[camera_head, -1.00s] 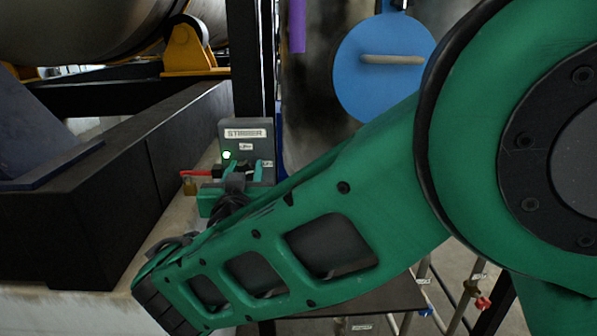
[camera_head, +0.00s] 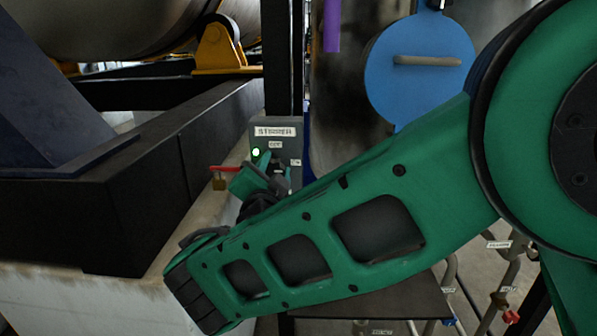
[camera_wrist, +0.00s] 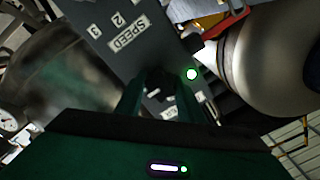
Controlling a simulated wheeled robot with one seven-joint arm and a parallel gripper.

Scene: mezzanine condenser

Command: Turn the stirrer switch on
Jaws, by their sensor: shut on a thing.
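The grey stirrer box (camera_head: 262,124) stands past my forearm in the head view, with a "STIRRER" label and a lit green lamp (camera_head: 256,152). In the wrist view the box (camera_wrist: 95,18) shows tilted, with a "SPEED" label, and the lamp (camera_wrist: 191,74) is lit there too. My gripper (camera_head: 276,168) is at the front of the box. In the wrist view its fingers (camera_wrist: 156,98) are shut on a dark knob, the stirrer switch (camera_wrist: 154,80). The fingers hide much of the switch, and its pointing direction cannot be read.
A black beam frame (camera_head: 130,215) runs along the left. A blue disc with a handle (camera_head: 420,85) is behind my arm. Labelled pipes with valves (camera_head: 500,290) stand at lower right.

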